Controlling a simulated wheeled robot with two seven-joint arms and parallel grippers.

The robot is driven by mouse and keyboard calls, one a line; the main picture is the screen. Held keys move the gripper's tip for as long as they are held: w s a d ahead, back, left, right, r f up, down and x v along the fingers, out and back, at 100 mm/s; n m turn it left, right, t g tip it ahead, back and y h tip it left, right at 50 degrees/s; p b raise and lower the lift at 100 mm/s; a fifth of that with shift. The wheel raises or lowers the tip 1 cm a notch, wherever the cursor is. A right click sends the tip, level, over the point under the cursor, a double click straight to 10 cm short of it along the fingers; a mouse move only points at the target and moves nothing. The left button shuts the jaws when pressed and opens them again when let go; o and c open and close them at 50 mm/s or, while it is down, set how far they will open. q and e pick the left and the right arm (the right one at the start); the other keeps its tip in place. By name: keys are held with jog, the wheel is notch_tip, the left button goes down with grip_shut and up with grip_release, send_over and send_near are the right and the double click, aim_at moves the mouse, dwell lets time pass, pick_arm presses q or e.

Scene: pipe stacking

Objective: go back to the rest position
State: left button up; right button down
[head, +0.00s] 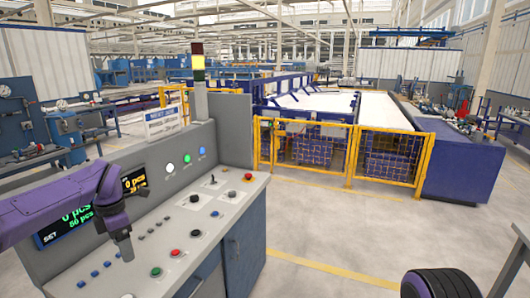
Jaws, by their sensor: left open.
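My left arm comes in from the left edge, purple and bent downward at the wrist. My left gripper (126,256) hangs pointing down over the sloped top of the grey control console (240,203). It is open, with nothing seen between its fingers, and it hides a small part of the panel. Whether it touches the panel I cannot tell.
The console carries several coloured buttons, a lit display (70,222) and a signal tower (198,68) with its yellow section lit. Yellow fencing (348,160) guards a conveyor line (375,108) behind. The floor (350,225) right of the console is mostly clear.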

pick_arm(q)
jog(key=s+d+f+m+t+y+b, duration=0.2)
jog(key=s+f+m, duration=0.1)
jog(key=f, duration=0.6)
jog(key=s+d+f+m+t+y+b, duration=0.1)
jog(key=s+d+f+m+t+y, duration=0.15)
jog(key=f, duration=0.65)
jog(key=s+d+f+m+t+y+b, duration=0.2)
jog(key=s+d+f+m+t, duration=0.15)
jog(key=f, duration=0.65)
jog(key=s+f+m+g+h+b, duration=0.1)
jog(key=s+f+m+g+b, duration=0.1)
jog(key=s+f+m, duration=0.3)
jog(key=s+f+m+g+h+b, duration=0.2)
jog(key=s+f+m+b, duration=0.3)
jog(key=s+f, duration=0.8)
jog(key=s+a+m, duration=0.1)
jog(key=s, duration=1.1)
jog(key=shift+s+m+g, duration=0.25)
jog(key=shift+m+g, duration=0.05)
jog(key=shift+g, duration=0.1)
pick_arm(e)
notch_tip(320, 180, down, 12)
jog(key=shift+s, duration=0.45)
